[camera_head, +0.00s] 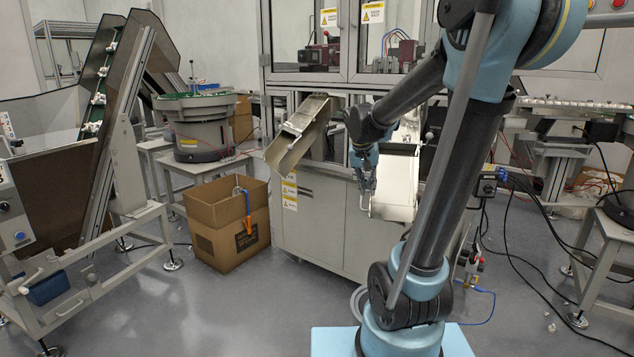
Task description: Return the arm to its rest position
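My arm rises from its light blue base at the lower centre, bends at a joint at the upper right and reaches back down to the left. My gripper (366,188) hangs at the arm's end, pointing down, in front of the machine cabinet (325,222). In the picture it is just left of the right-hand metal chute (397,187); I cannot tell whether it touches it. The fingers are small and dark, so whether they are open or shut is unclear. I see no object clearly held.
A left-hand chute (297,132) slopes from the cabinet above an open cardboard box (228,222) with an orange-handled tool hooked on its rim. An inclined conveyor (108,120) and a bowl feeder (197,125) stand left. Cables (530,262) cross the right floor.

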